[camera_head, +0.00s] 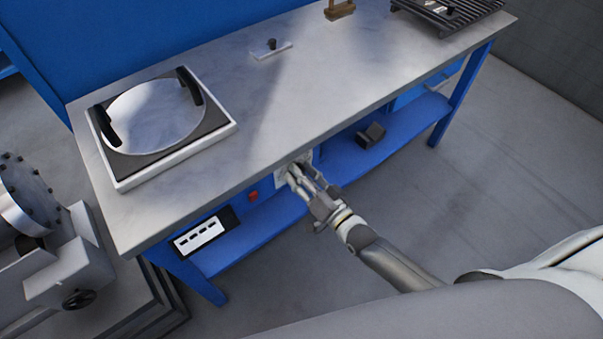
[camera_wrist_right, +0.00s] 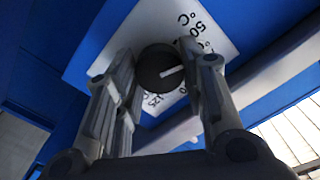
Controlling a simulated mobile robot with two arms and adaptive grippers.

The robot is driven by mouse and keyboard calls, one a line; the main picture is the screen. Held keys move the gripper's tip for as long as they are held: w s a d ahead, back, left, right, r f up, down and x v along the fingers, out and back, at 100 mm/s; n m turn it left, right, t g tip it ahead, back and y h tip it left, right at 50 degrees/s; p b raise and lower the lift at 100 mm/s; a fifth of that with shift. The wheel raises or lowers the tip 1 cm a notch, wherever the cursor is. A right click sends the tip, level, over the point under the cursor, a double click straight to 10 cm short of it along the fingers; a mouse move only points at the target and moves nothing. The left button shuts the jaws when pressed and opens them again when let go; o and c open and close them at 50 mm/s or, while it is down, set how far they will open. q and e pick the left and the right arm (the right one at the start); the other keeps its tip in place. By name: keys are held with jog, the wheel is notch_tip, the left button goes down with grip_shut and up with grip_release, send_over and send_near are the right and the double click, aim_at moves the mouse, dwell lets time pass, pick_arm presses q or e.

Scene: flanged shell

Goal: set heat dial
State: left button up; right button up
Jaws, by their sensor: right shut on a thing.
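The heat dial (camera_wrist_right: 160,70) is a round dark knob with a pale pointer line. It sits on a white scale plate (camera_wrist_right: 150,28) with black markings, among them "50" and "°C". My right gripper (camera_wrist_right: 165,75) has its two fingers on either side of the dial and is shut on it. In the head view my right gripper (camera_head: 297,178) reaches the front of the bench just under the tabletop edge, and the dial is hidden there behind the fingers. The pointer slants toward the upper right in the wrist view. My left gripper is not in view.
A round plate with black handles (camera_head: 155,115) sits on a white-framed base on the bench (camera_head: 300,95). A red button (camera_head: 253,196) and a black-and-white panel (camera_head: 200,234) are left of my right gripper. A dark block (camera_head: 370,135) lies on the lower shelf.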

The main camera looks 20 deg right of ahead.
jog(key=shift+m, duration=1.9)
jog(key=o, duration=1)
jog(key=v, duration=1.2)
